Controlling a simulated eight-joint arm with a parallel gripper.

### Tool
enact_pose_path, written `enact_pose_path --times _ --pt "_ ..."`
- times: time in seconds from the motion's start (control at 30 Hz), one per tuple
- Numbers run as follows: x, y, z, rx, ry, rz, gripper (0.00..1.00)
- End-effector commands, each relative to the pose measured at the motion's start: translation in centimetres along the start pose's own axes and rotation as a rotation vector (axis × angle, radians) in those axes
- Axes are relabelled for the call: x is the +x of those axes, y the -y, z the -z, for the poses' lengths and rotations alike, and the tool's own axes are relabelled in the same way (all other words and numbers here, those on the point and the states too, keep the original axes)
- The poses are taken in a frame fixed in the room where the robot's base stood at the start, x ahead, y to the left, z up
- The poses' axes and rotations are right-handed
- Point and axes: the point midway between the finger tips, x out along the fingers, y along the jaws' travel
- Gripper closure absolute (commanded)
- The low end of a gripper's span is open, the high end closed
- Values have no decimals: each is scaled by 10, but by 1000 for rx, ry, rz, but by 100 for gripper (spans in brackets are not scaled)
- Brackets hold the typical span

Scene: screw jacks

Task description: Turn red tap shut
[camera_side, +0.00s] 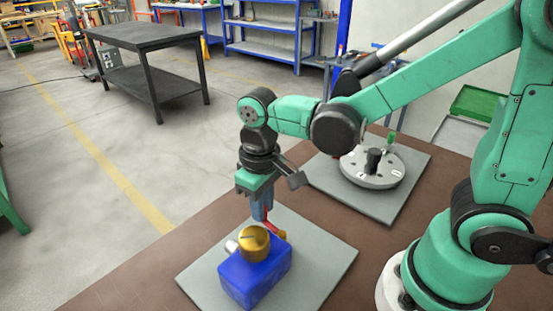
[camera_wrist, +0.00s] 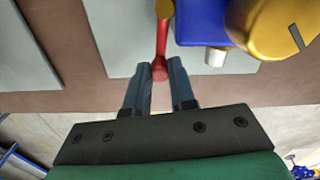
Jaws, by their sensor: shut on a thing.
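The red tap (camera_wrist: 162,40) is a thin red lever with a round knob at each end, beside a blue block (camera_wrist: 200,22). In the side view the red tap (camera_side: 272,225) shows only in part, behind the gold dome (camera_side: 254,243) on top of the blue block (camera_side: 252,277). My gripper (camera_side: 263,212) points down at the lever's end. In the wrist view my gripper (camera_wrist: 160,76) has its two fingers on either side of the lever's near knob, shut on it. A short white stub (camera_wrist: 215,57) sticks out of the block.
The blue block stands on a grey plate (camera_side: 317,275) on the brown table (camera_side: 180,265). A second grey plate (camera_side: 405,200) behind carries a round grey disc (camera_side: 372,180) with a black post and a green peg. The table left of the front plate is clear.

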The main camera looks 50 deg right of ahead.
Motion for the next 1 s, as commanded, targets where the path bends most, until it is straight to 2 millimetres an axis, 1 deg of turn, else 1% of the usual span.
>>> enact_pose_path --times 0.37,0.4,0.47,0.5,0.83,1.0 --pt "0 0 -1 -3 4 1 100" --pt "0 0 -1 -3 4 1 69" --pt "0 0 -1 -3 4 1 52" --pt "0 0 -1 -3 3 1 48" --pt "-2 0 0 -2 1 0 48" --pt "-18 0 0 -2 2 0 48"
